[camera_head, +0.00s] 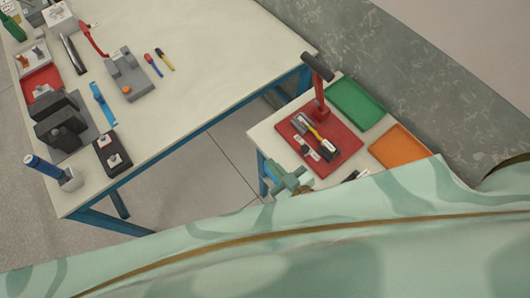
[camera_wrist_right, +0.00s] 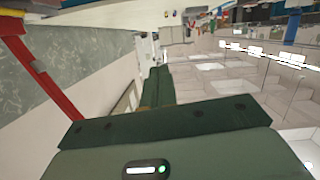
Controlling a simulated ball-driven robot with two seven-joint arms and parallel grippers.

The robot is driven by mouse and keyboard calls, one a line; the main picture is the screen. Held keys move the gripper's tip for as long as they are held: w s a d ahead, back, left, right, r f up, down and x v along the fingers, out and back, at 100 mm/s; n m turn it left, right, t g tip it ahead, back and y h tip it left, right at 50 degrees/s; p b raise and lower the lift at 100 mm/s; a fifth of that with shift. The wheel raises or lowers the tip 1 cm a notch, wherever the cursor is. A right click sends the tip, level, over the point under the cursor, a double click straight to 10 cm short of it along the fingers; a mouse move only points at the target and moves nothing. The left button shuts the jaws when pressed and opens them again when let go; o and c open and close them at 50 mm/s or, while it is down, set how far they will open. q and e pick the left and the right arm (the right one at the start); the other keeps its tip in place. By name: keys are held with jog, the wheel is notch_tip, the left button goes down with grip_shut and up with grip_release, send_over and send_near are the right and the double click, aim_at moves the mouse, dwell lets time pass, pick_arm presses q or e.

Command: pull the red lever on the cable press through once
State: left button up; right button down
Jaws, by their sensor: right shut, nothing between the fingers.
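A red upright lever (camera_head: 320,104) with a dark cross grip (camera_head: 317,67) stands at the back of a red plate (camera_head: 340,158) on the small side table. It looks like the press lever, but the press body is not clear. A red bar, probably this lever, crosses the upper left of the right wrist view (camera_wrist_right: 42,76). My right gripper (camera_head: 291,181) is at the side table's near left edge, in front of the plate and apart from the lever. Its fingers are shut and empty; they also show in the right wrist view (camera_wrist_right: 157,86). My left gripper is out of view.
Tools (camera_head: 316,139) lie on the red plate. A green tray (camera_head: 356,104) and an orange tray (camera_head: 399,147) are to its right. A large table (camera_head: 215,75) at left holds several devices, including another thin red arm (camera_head: 93,40). A gap separates the tables.

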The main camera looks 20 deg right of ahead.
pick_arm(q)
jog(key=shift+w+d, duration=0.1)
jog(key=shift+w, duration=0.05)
pick_arm(e)
jog(key=v, duration=0.2)
jog(key=shift+s+r, duration=0.2)
jog(key=shift+s, duration=0.2)
jog(key=shift+w, duration=0.1)
